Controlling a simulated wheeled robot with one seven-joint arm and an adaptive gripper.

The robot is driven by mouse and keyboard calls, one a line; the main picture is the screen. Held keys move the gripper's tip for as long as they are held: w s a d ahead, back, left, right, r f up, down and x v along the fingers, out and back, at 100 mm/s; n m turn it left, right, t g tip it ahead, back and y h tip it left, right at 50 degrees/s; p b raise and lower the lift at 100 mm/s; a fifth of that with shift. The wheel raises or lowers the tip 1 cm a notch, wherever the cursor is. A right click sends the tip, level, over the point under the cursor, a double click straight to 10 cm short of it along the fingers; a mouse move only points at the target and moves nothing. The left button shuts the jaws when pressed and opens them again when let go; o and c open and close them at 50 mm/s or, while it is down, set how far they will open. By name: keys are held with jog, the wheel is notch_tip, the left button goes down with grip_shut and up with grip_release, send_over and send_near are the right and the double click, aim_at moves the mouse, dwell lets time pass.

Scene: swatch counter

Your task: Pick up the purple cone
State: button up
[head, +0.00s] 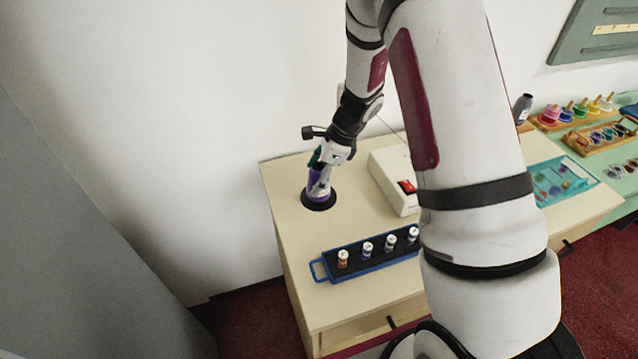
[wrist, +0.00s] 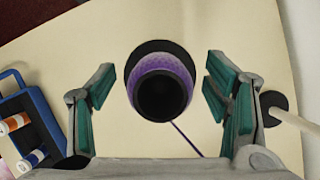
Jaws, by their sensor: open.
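The purple cone (head: 313,187) stands upright on a round black pad (head: 319,206) at the far left of the beige counter. In the wrist view I look down on the cone (wrist: 162,62), a purple ring around a dark round top. My gripper (head: 321,160) is above the cone and hides part of it in the head view. In the wrist view my gripper (wrist: 157,82) is open, with one green-padded finger on each side of the cone and a gap on both sides. A thin purple thread trails from the cone to the lower right.
A blue rack (head: 320,270) with several small white-capped vials stands nearer the counter's front. A white box with a red switch (head: 390,172) is right of the cone. In the wrist view, a pale rod with a black disc (wrist: 274,107) lies right of the right finger.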

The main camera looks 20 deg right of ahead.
jog(key=shift+x, duration=1.45)
jog(key=shift+c, duration=0.3)
jog(key=c, duration=1.3)
